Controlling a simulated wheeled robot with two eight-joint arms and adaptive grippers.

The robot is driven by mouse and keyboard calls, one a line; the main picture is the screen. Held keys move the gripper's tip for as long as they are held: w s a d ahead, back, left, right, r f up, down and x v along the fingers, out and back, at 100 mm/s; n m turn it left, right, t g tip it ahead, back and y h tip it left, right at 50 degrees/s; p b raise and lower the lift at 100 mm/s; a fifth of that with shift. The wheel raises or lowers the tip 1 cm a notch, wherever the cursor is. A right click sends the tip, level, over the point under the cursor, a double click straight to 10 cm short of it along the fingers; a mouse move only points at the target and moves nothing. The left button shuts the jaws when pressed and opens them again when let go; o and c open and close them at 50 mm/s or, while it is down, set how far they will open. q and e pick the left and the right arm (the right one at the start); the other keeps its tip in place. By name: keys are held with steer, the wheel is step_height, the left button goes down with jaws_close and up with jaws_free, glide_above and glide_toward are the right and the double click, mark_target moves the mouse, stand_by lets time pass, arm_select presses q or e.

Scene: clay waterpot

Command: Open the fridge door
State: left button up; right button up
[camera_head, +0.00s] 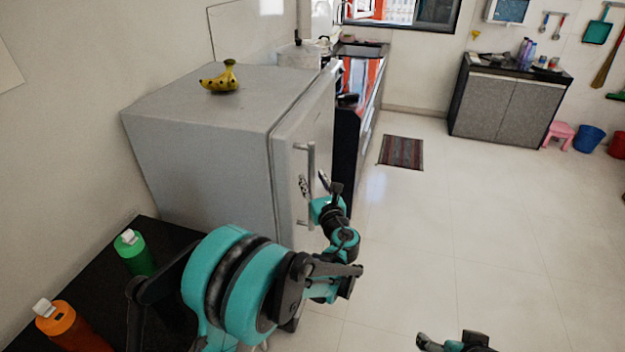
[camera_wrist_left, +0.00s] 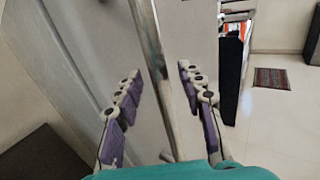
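The grey fridge (camera_head: 200,130) stands against the left wall. Its door (camera_head: 300,130) looks shut, with a vertical metal handle (camera_head: 311,165) on its front. My left gripper (camera_head: 315,184) is at the handle, fingers apart. In the left wrist view, the handle bar (camera_wrist_left: 150,45) runs between the two open fingers of the left gripper (camera_wrist_left: 158,98), with gaps on both sides. I cannot tell whether either finger touches it. Part of my right arm's end (camera_head: 455,342) shows at the bottom edge; its finger state is unclear.
Bananas (camera_head: 222,78) lie on the fridge top. A dark table (camera_head: 90,262) at lower left holds a green bottle (camera_head: 135,254) and an orange bottle (camera_head: 70,328). A dark counter (camera_head: 345,130) stands beyond the fridge. The tiled floor (camera_head: 450,230) to the right is clear.

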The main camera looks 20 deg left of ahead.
arm_select(q)
steer(key=shift+x, duration=0.95)
jaws_close()
